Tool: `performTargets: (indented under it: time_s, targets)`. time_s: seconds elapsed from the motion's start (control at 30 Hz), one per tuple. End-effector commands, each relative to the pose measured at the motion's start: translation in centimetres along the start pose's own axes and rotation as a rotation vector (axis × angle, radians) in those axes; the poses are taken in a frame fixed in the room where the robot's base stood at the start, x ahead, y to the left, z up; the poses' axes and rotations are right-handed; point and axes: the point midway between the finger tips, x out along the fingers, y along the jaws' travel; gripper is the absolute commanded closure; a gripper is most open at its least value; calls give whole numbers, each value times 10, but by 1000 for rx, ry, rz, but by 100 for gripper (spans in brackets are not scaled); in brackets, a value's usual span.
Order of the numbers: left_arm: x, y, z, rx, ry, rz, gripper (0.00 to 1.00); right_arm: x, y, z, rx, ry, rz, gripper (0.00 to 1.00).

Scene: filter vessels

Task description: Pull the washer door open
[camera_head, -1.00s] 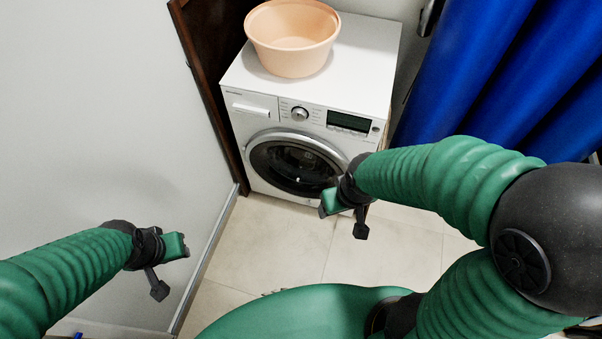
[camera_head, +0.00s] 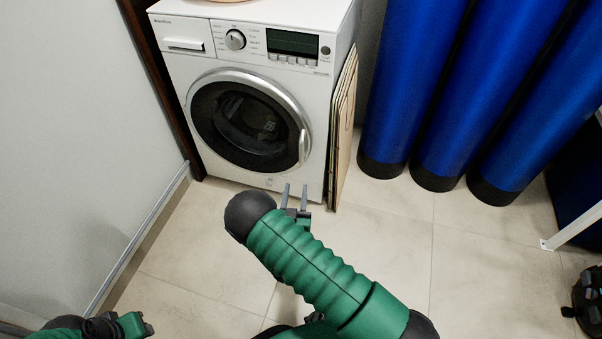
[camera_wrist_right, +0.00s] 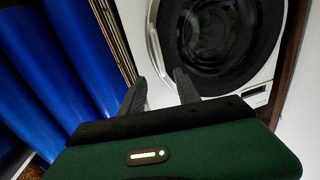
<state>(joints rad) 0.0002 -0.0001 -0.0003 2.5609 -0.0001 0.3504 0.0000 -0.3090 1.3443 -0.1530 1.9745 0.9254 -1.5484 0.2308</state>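The white washer (camera_head: 180,68) stands against the back wall with its round door (camera_head: 250,122) shut. The door has dark glass, a silver ring and a handle (camera_head: 304,146) on its right side. My right gripper (camera_head: 295,190) is open and empty, below and in front of the door's lower right in the head view. In the right wrist view its two fingers (camera_wrist_right: 157,85) stand apart, with the washer door (camera_wrist_right: 215,35) beyond them. My left gripper (camera_head: 142,326) shows only partly at the bottom left edge, far from the washer; its finger opening is unclear.
Several blue cylinders (camera_head: 410,90) stand to the right of the washer. Thin flat boards (camera_head: 343,130) lean against the washer's right side. A grey wall (camera_head: 80,130) is on the left. The tiled floor (camera_head: 380,240) in front is clear. A basin's bottom edge shows on top.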

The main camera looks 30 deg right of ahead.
Motion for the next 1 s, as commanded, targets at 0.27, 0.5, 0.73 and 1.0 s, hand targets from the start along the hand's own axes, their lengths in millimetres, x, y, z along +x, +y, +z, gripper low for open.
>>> performTargets:
  time_s: [0.27, 0.5, 0.73, 1.0]
  targets:
    - [19, 0, 4, 0, 2, 0, 64, 43, 2, 2, 2, 15, 4, 61]
    - [47, 0, 10, 0, 1, 0, 64, 106, 2, 3, 2, 13, 3, 61]
    - [67, 0, 15, 1, 1, 0, 64, 155, 2, 0, 1, 11, 1, 61]
    - [69, 0, 16, 0, 1, 0, 64, 168, 2, -3, -2, 7, 0, 61]
